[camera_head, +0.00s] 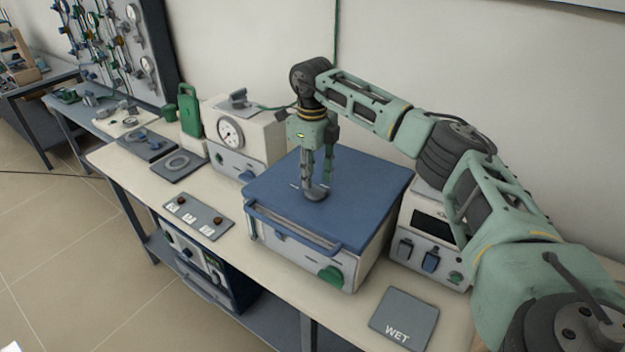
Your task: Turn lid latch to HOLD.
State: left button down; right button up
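A box furnace with a blue lid (375,188) stands on the bench, its lid down and a blue bar handle along its front edge. A small grey latch (317,194) sits on top of the lid, near its middle. My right gripper (317,182) points straight down over it, with two fingers apart and a gap between them. The fingertips are right at the latch; they partly hide it, and I cannot tell whether they touch it. No HOLD marking is readable. My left gripper is out of view.
A gauge unit (232,135) stands behind left of the furnace, a switch box (425,232) to its right. A button panel (198,216) and a "WET" plate (404,318) lie on the bench (262,288). A green canister (190,112) stands at the back left.

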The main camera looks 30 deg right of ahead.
aim_at(313, 185)
notch_tip(313, 185, up, 10)
jog(key=shift+f, duration=0.25)
dwell(0.6)
